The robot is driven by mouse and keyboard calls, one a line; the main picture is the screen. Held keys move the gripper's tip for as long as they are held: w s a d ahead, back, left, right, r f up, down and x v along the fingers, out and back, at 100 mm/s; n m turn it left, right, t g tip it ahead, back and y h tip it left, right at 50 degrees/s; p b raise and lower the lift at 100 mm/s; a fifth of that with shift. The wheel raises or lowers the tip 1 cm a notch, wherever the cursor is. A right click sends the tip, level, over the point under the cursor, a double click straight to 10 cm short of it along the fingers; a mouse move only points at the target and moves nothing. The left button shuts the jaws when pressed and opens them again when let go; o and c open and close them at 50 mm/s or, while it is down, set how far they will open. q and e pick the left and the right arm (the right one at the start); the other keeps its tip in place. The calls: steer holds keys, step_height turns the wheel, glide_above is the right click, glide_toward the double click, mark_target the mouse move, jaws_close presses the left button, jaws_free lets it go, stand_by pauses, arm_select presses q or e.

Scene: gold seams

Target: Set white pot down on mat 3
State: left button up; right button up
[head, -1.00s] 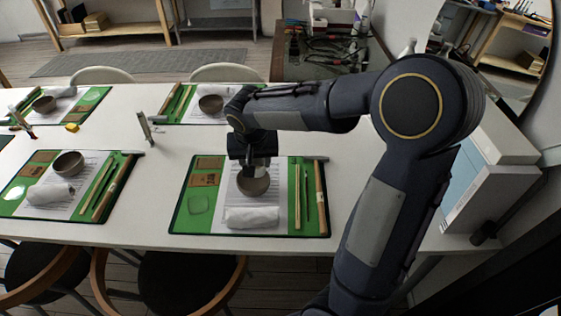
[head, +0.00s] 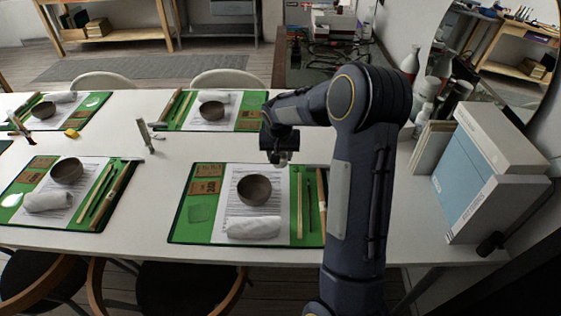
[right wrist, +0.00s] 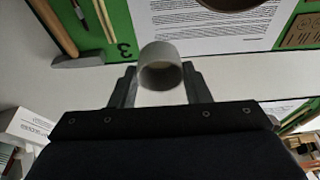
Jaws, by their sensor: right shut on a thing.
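The white pot (right wrist: 160,66) is a small, pale, round cup. It sits between the two fingers of my right gripper (right wrist: 160,85), which is shut on it. In the head view the right gripper (head: 280,157) hangs just past the far right edge of the front middle mat, and the pot there is small and partly hidden. Mat 3 is a green mat (right wrist: 125,20) with an upside-down black 3 in the right wrist view. It matches the front middle mat (head: 180,225) in the head view. The pot appears apart from the mat. My left gripper is not in view.
On that mat are a grey-brown bowl (head: 254,190), a rolled white cloth (head: 253,228), printed paper, brown packets (head: 207,178) and long tools at right. A similar mat (head: 170,122) lies behind. Boxes (head: 490,190) stand at right.

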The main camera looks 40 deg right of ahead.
mark_target(281, 162)
steer(key=shift+w+d+f, duration=0.15)
steer(key=shift+d+f, duration=0.05)
steer(key=shift+f, duration=0.1)
step_height(281, 162, down, 3)
steer(key=shift+d+f, duration=0.1)
steer(key=shift+f, duration=0.1)
steer(key=shift+f, duration=0.15)
steer(key=o, duration=1)
steer(key=shift+c, duration=0.2)
